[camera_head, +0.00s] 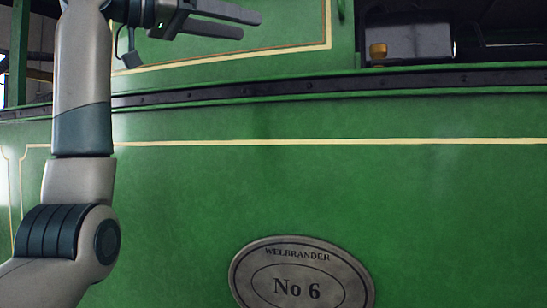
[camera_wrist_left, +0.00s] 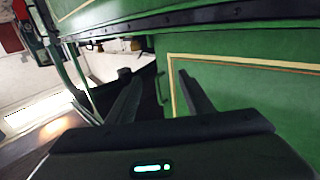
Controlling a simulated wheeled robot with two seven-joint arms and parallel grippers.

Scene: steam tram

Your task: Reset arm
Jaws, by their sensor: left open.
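My left gripper (camera_head: 251,25) is at the top left of the head view, at the end of my raised left arm. Its two dark fingers point right and are apart, with nothing between them. Behind it in that view is the green steam tram (camera_head: 200,210). In the left wrist view the open fingers (camera_wrist_left: 160,72) reach forward, with the tram's green panel (camera_wrist_left: 245,90) beside and behind the right finger. I cannot tell the exact gap between fingers and panel. My right gripper is not in view.
A dark riveted ledge (camera_head: 300,85) runs across the tram's side. An oval number plate (camera_head: 296,288) reads "WELBRANDER No 6".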

